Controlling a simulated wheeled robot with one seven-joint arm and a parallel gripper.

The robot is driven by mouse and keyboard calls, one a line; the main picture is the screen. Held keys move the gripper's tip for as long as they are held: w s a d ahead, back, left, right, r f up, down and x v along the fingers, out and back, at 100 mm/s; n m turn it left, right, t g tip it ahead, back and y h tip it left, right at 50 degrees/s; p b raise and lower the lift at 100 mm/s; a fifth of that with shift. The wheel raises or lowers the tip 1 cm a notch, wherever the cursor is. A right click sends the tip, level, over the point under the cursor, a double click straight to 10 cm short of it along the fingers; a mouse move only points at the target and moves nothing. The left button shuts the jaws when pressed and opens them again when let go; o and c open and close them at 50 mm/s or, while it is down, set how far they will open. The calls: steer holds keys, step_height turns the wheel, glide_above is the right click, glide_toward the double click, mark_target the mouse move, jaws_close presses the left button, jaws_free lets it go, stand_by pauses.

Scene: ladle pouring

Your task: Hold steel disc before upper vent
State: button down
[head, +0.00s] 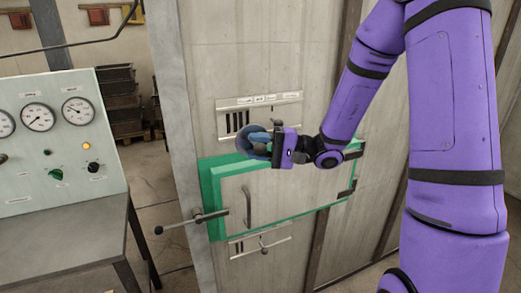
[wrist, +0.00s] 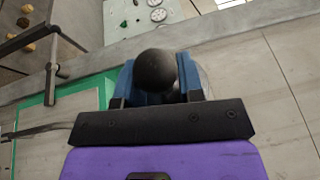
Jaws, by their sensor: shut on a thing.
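My gripper (head: 262,143) is shut on a dark round knob (wrist: 155,70), which sits between the blue fingers in the wrist view. The steel disc (head: 242,143) shows as a thin grey curved edge behind the fingers in the head view. A pale edge of it also shows right of the fingers in the wrist view (wrist: 205,80). The upper vent (head: 262,101) is a slotted plate on the grey furnace wall. The disc and fingers are just below its left slots in the picture, overlapping their lower end. The gap between disc and wall cannot be judged.
Below the gripper is a green-framed door (head: 270,193) with a handle and a lever (head: 190,221) jutting left. A lower vent (head: 260,243) lies under it. A gauge panel (head: 57,140) on a grey table stands at left. Crates (head: 122,95) stand behind.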

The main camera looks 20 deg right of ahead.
mark_target(262, 151)
steer(key=w, duration=0.8)
steer(key=shift+w, duration=0.4)
stand_by(4.9)
steer(key=shift+s, duration=6.05)
